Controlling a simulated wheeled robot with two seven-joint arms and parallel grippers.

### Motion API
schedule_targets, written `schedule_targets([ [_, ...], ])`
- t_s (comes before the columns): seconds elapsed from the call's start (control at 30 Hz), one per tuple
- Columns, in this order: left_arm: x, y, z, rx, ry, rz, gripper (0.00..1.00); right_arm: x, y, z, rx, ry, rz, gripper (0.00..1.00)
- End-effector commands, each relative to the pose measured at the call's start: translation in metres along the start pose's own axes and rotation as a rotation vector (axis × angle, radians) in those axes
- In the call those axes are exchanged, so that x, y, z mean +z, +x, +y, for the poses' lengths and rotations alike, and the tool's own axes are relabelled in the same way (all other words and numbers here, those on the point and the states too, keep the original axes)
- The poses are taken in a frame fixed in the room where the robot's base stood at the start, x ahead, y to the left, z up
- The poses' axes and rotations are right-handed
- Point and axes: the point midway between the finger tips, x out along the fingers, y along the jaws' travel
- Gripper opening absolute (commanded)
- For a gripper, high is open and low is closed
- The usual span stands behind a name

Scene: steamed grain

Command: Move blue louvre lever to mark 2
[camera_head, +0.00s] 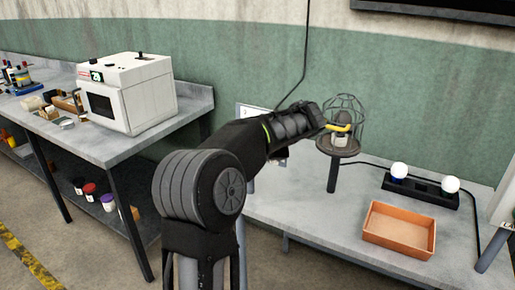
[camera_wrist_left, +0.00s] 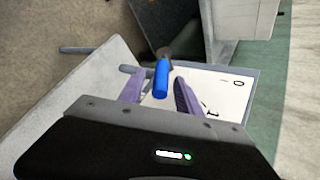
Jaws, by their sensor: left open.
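The blue louvre lever (camera_wrist_left: 161,80) shows in the left wrist view, ending in a blue grip with a dark pivot behind it. A white scale plate (camera_wrist_left: 222,88) beside it carries the marks 0 and 1; mark 2 is not readable. My left gripper (camera_wrist_left: 160,86) is open, its two purple fingers on either side of the blue grip; I cannot tell if they touch it. In the head view my left arm hides the lever, and only part of the white plate (camera_head: 252,111) shows. My right gripper is in neither view.
A caged lamp on a round stand (camera_head: 338,146) is close to my left arm. An orange tray (camera_head: 399,252) and a black base with two white bulbs (camera_head: 420,190) stand on the right bench. A white oven (camera_head: 128,93) stands on the left bench.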

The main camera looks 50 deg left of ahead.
Motion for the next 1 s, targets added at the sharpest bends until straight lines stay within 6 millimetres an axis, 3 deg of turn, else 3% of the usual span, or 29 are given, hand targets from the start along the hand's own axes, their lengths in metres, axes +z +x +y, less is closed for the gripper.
schedule_targets([
  [0.27, -0.001, -0.01, 0.0, -0.001, -0.001, 0.001, 0.41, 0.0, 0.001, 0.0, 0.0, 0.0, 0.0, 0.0],
  [0.7, 0.0, -0.073, 0.0, -0.001, -0.001, 0.001, 0.41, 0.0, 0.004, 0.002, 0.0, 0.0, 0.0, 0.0],
  [1.0, 0.0, -0.078, 0.0, 0.0, 0.0, 0.0, 0.41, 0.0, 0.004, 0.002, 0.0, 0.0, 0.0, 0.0],
])
